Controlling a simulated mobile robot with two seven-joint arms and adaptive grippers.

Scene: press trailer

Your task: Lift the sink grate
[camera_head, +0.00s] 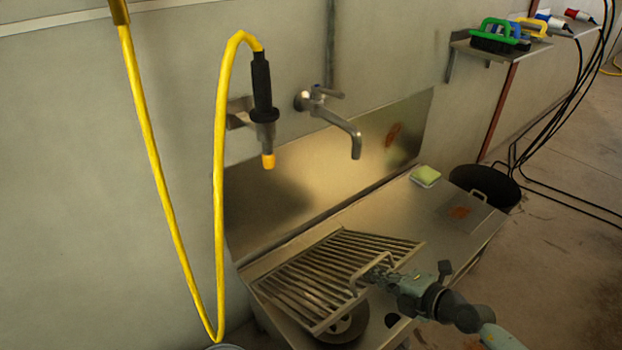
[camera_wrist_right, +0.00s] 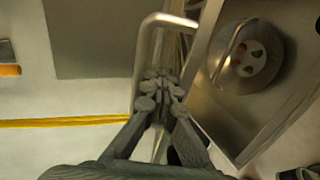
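The sink grate (camera_head: 318,280) is a rack of parallel metal bars with a raised loop handle on its right side. In the head view it sits over the steel sink at the lower middle, and the round drain (camera_head: 345,328) shows below its near edge. My right gripper (camera_head: 375,275) is at the handle. In the right wrist view its fingers (camera_wrist_right: 160,88) are closed together around the handle bar (camera_wrist_right: 146,60). The drain (camera_wrist_right: 250,57) lies in the open basin to the right there. The grate looks raised at its near side. My left gripper is not in view.
A yellow hose (camera_head: 217,190) with a black spray nozzle (camera_head: 263,100) and a wall tap (camera_head: 335,115) hang above the sink. A sponge (camera_head: 425,177) lies on the steel counter (camera_head: 400,213). A black bucket (camera_head: 485,185) stands behind the counter's right end.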

